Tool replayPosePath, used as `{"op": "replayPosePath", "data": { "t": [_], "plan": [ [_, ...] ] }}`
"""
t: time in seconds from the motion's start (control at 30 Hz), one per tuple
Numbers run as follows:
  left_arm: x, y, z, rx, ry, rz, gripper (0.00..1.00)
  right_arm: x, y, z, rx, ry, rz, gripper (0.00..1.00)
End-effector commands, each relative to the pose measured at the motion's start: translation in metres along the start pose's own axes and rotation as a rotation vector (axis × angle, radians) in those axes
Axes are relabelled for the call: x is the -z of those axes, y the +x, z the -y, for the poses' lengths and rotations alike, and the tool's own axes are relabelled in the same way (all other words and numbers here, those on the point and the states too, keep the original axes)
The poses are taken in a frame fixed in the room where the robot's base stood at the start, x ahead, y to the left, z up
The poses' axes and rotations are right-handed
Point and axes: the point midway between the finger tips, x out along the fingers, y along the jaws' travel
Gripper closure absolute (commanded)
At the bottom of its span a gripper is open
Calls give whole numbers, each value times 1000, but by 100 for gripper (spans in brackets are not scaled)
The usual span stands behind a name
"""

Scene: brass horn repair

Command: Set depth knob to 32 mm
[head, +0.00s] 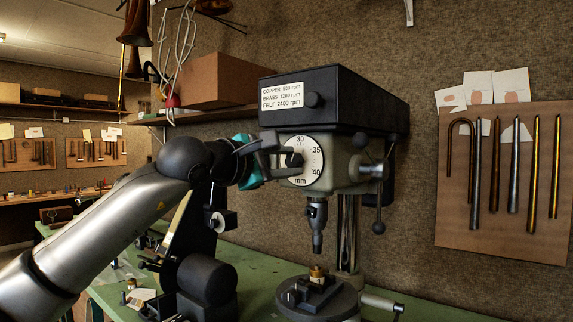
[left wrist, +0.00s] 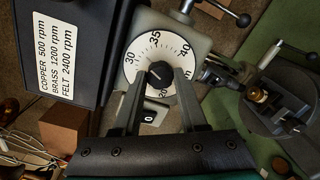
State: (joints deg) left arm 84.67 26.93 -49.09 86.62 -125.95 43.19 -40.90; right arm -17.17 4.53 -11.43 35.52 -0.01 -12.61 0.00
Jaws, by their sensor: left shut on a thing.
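The depth knob (left wrist: 160,73) is a small dark knob at the centre of a white round dial (head: 311,160) on the front of the drill press. In the head view the dial reads 30 near its top, 35 at right and 40 at lower right, with "mm" below. My left gripper (head: 288,160) is at the dial, shut on the knob. In the left wrist view its two fingers (left wrist: 160,78) lie on either side of the knob. The fingers hide part of the dial, and I cannot make out an exact setting. My right gripper is not in view.
The drill press has a black speed-labelled head (head: 340,98), a chuck (head: 317,225) and a ball-ended lever (head: 379,226). A round work table (head: 335,308) below holds a brass piece (head: 317,272). A pegboard of rods (head: 505,180) hangs at right. The green bench (head: 262,280) carries dark equipment at left.

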Motion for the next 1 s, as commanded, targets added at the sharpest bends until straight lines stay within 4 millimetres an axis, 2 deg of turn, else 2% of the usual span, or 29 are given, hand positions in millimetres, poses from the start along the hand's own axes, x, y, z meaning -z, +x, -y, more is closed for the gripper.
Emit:
{"op": "replayPosePath", "data": {
  "t": [0.47, 0.5, 0.77, 1.0],
  "plan": [
    [1, 0, 0, 1, 16, -2, 100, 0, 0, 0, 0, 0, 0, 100],
    [1, 0, 0, 1, 16, -2, 57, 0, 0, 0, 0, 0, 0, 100],
    [0, 0, 0, 0, 15, -2, 28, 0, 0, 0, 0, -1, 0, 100],
    [0, 0, 0, 0, 15, -1, 28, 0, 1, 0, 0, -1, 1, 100]
  ]
}}
